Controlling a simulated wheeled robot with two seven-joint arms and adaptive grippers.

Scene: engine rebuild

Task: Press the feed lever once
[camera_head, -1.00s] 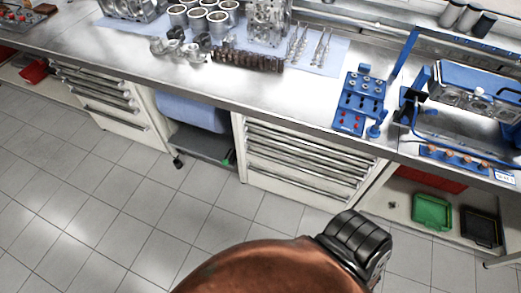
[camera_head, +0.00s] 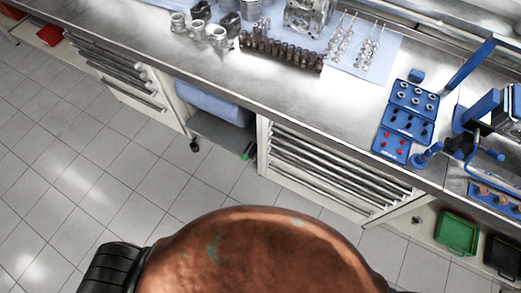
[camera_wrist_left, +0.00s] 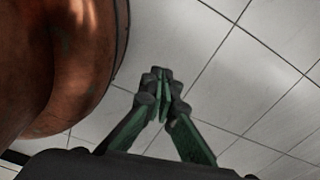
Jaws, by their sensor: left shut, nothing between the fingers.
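A blue tray stand (camera_head: 403,128) with small parts in rows sits at the right of the bench. A short blue lever-like part (camera_head: 428,153) stands at its front right corner, and a long blue bar (camera_head: 470,65) slants up behind it. I cannot tell which of these is the feed lever. My left gripper (camera_wrist_left: 163,76), with green fingers, is shut and empty over the tiled floor in the left wrist view, away from the bench. It is not visible in the head view, and my right gripper shows in neither view.
The steel bench (camera_head: 300,105) holds a dark row of parts (camera_head: 280,52) and metal parts on a blue mat (camera_head: 384,55). Bench top left of the tray stand is clear. Drawers (camera_head: 325,165) and a green bin (camera_head: 457,232) are below. Tiled floor is open in front.

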